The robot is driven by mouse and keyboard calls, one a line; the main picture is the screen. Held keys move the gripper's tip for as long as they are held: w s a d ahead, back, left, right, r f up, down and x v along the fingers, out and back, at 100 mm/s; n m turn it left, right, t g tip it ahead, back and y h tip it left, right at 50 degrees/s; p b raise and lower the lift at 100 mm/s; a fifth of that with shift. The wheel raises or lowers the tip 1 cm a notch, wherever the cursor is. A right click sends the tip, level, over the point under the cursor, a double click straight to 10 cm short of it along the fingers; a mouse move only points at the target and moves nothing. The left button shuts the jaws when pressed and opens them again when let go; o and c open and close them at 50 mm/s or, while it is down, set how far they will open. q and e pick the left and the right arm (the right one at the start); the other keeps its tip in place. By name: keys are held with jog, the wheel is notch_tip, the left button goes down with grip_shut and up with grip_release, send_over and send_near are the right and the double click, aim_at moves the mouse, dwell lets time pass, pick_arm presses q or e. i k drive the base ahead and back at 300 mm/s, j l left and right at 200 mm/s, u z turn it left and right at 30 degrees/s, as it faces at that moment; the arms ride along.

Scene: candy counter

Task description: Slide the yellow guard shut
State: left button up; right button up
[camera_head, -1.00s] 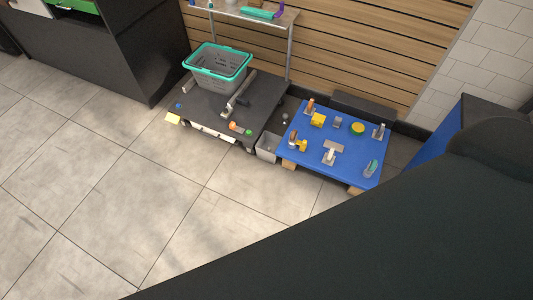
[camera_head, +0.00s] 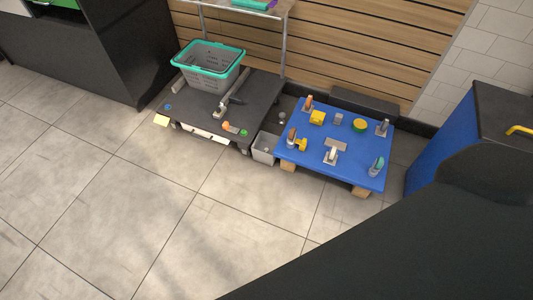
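A blue board (camera_head: 292,158) on low wooden blocks stands by the slatted wall and carries several small fittings. A yellow block-like part (camera_head: 317,117) sits near its back left, and a smaller yellow part (camera_head: 301,144) sits near its left edge. Neither of my grippers is in view.
A dark low platform (camera_head: 262,92) with a teal-rimmed grey basket (camera_head: 208,68) stands left of the board. A grey bin (camera_head: 264,148) is between them. A blue-sided dark cabinet (camera_head: 437,146) with a yellow handle (camera_head: 520,130) is at right. The tiled floor in front is clear.

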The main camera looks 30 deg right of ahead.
aim_at(318, 118)
jog(key=z, duration=1.2)
jog(key=i+l, duration=0.15)
jog(key=i, duration=0.2)
jog(key=i+l+u, duration=0.15)
jog(key=i, duration=0.25)
